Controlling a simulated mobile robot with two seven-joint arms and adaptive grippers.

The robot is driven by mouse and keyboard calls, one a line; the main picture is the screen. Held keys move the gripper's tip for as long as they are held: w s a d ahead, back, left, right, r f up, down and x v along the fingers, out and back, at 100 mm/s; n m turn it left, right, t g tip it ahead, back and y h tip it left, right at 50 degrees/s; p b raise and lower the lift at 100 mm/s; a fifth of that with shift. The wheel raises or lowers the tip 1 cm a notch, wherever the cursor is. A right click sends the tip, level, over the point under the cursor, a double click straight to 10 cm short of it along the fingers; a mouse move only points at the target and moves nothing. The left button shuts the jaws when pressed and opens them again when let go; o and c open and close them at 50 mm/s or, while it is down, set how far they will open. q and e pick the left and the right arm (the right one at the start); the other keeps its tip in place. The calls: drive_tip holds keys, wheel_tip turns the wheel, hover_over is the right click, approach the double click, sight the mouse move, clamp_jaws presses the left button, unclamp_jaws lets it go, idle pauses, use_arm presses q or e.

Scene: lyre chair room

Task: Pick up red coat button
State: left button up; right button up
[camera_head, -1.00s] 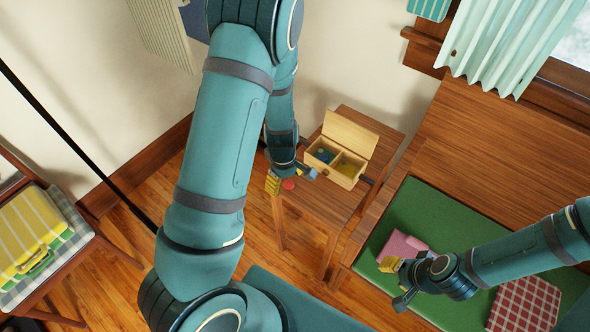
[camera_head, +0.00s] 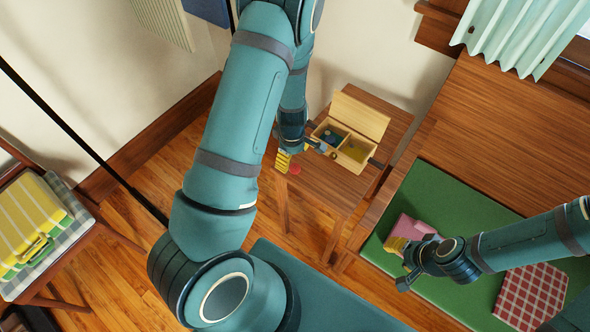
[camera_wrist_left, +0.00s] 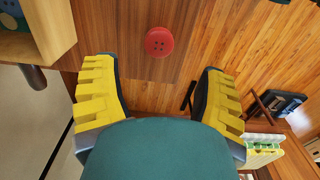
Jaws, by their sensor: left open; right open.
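The red coat button (camera_head: 295,169) is a small disc lying flat on the small wooden side table (camera_head: 325,188), near its left edge. In the left wrist view the round red button (camera_wrist_left: 159,41) shows its holes and lies ahead of and between the fingertips. My left gripper (camera_head: 301,157) is open and empty just beside the button, with its yellow-padded fingers (camera_wrist_left: 158,72) spread wide. The gap in height between fingers and button is hard to judge. My right gripper (camera_head: 399,264) is open and empty over the green mat.
An open wooden box (camera_head: 349,149) with compartments stands on the side table, close to my left gripper. A larger wooden desk (camera_head: 500,130) with a green mat (camera_head: 450,195), a pink item (camera_head: 412,229) and a red checked cloth (camera_head: 532,295) is at right. A yellow case (camera_head: 33,222) sits on a chair.

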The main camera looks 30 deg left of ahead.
sight(293, 166)
use_arm(q)
wheel_tip(293, 166, down, 6)
drive_tip(key=shift+w+d+r+b, duration=0.1)
drive_tip(key=shift+w+r+b, duration=0.1)
drive_tip(key=shift+b, duration=0.8)
drive_tip(key=shift+s, duration=0.1)
drive_tip(key=c, duration=0.9)
